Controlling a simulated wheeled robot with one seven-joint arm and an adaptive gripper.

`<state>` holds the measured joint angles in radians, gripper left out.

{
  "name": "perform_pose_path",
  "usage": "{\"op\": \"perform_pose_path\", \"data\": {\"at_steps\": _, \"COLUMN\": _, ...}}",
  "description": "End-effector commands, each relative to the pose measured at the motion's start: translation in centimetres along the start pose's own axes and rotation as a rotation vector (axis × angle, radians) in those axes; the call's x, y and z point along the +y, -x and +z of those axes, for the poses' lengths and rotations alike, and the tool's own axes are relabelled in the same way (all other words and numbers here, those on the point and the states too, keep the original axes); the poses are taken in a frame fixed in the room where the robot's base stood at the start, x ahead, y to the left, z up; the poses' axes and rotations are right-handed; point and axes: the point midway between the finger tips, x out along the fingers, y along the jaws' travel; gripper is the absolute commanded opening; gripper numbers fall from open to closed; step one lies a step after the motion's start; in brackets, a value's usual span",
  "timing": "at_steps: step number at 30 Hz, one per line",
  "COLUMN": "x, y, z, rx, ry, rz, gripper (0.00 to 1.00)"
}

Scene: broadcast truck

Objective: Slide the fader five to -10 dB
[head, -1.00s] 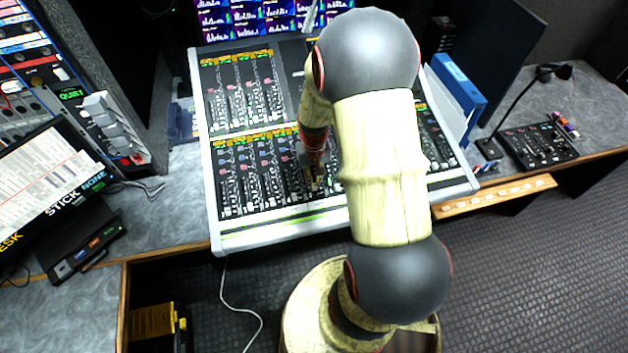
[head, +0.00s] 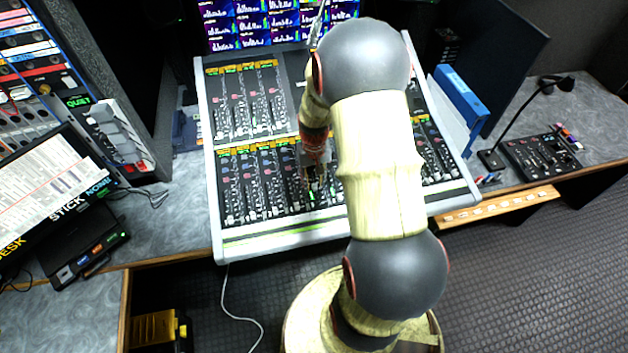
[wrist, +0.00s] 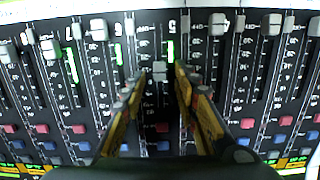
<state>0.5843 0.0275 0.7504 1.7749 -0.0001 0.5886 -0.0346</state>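The mixing console (head: 275,233) shows in the head view with rows of faders. In the wrist view the surface appears upside down, with number labels by the fader tracks. The grey cap of fader five (wrist: 160,70), in the track beside the label 5, stands partway along its track. My gripper (wrist: 158,82) has its two yellow and black fingers apart, one on each side of this cap. I cannot tell whether either finger touches it. In the head view my gripper (head: 317,180) is low over the lower fader bank, partly hidden by my arm.
Neighbouring fader caps stand close by, such as fader four (wrist: 217,24) and one on the other side (wrist: 98,29). Red and blue buttons, such as a red one (wrist: 162,145), line the tracks. A blue binder (head: 459,95) stands right of the console.

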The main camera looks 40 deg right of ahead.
Motion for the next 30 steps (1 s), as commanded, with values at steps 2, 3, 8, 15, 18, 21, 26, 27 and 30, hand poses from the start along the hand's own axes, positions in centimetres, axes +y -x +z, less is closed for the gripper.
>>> {"op": "perform_pose_path", "data": {"at_steps": 2, "x": 0.0, "y": 0.0, "z": 0.0, "rx": 0.000, "ry": 0.000, "rz": 0.000, "gripper": 0.30}}
{"op": "perform_pose_path", "data": {"at_steps": 3, "x": 0.0, "y": 0.0, "z": 0.0, "rx": 0.000, "ry": 0.000, "rz": 0.000, "gripper": 0.30}}
{"op": "perform_pose_path", "data": {"at_steps": 8, "x": 0.0, "y": 0.7, "z": -0.1, "rx": 0.002, "ry": 0.000, "rz": 0.000, "gripper": 0.30}}
{"op": "perform_pose_path", "data": {"at_steps": 15, "x": 0.0, "y": 4.8, "z": -0.2, "rx": 0.005, "ry": 0.000, "rz": 0.000, "gripper": 0.30}}
{"op": "perform_pose_path", "data": {"at_steps": 18, "x": 0.0, "y": 6.8, "z": -0.2, "rx": 0.006, "ry": 0.000, "rz": 0.000, "gripper": 0.30}}
{"op": "perform_pose_path", "data": {"at_steps": 21, "x": 0.0, "y": 8.7, "z": -0.1, "rx": 0.003, "ry": 0.000, "rz": 0.000, "gripper": 0.30}}
{"op": "perform_pose_path", "data": {"at_steps": 26, "x": 0.0, "y": 10.8, "z": -0.1, "rx": 0.002, "ry": 0.000, "rz": 0.000, "gripper": 0.30}}
{"op": "perform_pose_path", "data": {"at_steps": 27, "x": 0.0, "y": 11.2, "z": -0.1, "rx": 0.001, "ry": 0.000, "rz": 0.000, "gripper": 0.30}}
{"op": "perform_pose_path", "data": {"at_steps": 30, "x": 0.0, "y": 11.8, "z": 0.0, "rx": 0.000, "ry": 0.000, "rz": 0.000, "gripper": 0.30}}
